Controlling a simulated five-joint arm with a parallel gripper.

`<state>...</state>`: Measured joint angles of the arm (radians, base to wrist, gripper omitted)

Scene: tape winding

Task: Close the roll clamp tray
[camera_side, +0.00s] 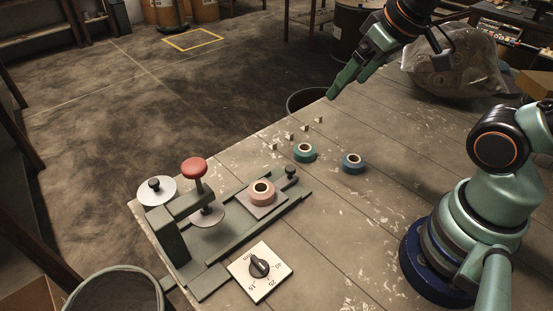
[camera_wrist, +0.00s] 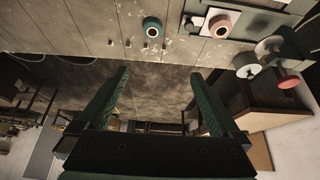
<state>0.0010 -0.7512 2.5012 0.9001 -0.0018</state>
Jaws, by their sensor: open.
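The roll clamp tray (camera_side: 258,211) is a grey plate on a dark green slide rail, drawn out to the right of the clamp. A pink tape roll (camera_side: 261,191) sits on it, and a black knob (camera_side: 290,171) stands at its outer end. The clamp has a red knob (camera_side: 194,168) above a round metal disc (camera_side: 208,215), clear of the roll. The wrist view shows the pink roll (camera_wrist: 220,25) at the top and the red knob (camera_wrist: 289,82) at the right. My gripper (camera_side: 346,90) is open and empty, raised beyond the table's far edge, away from the tray.
A teal roll (camera_side: 305,152) and a blue roll (camera_side: 352,163) lie on the table near several small light blocks (camera_side: 290,136). A white dial plate (camera_side: 260,272) lies in front of the rail. A bin (camera_side: 304,100) stands past the far edge.

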